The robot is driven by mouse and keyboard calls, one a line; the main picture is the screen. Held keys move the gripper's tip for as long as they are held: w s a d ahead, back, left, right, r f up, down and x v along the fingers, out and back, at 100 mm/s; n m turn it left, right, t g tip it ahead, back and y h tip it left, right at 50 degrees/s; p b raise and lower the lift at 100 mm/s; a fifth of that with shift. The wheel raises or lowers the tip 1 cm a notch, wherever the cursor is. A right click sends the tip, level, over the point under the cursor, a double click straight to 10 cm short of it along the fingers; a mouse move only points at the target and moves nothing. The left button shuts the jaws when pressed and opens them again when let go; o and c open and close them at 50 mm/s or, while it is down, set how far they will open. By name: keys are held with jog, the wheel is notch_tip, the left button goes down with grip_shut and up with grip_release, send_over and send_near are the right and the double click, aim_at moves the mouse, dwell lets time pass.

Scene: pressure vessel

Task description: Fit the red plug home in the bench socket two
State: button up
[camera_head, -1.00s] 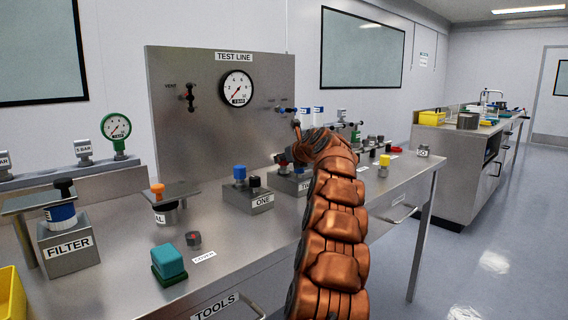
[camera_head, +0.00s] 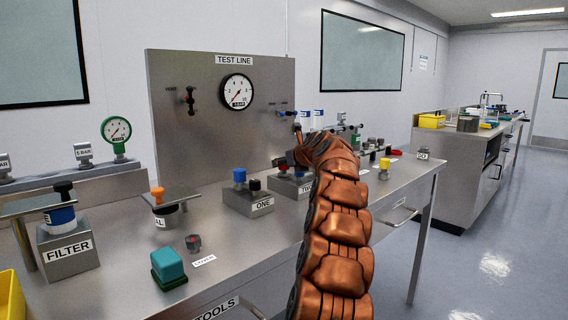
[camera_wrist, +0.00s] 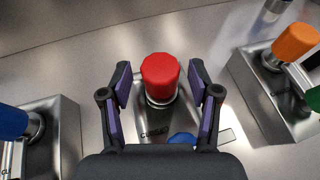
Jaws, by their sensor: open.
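My gripper (camera_wrist: 161,88) is open, with one purple-padded finger on each side of the plug and visible gaps between. How deep the plug sits is hidden under its cap. A blue part (camera_wrist: 182,138) shows in front of it, partly covered by my gripper. In the head view the block of socket two (camera_head: 291,187) stands right of block ONE (camera_head: 250,204), partly hidden behind my arm, which also hides the red plug.
In the wrist view a block with a blue cap (camera_wrist: 12,122) stands left, and a block with an orange cap (camera_wrist: 296,42) stands right. In the head view, the TEST LINE panel (camera_head: 217,130) rises behind. A teal block (camera_head: 168,265) lies on the front bench.

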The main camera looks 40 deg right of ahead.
jog(key=shift+p+v, duration=0.7)
jog(key=shift+v, duration=4.9)
jog(key=shift+a, duration=0.1)
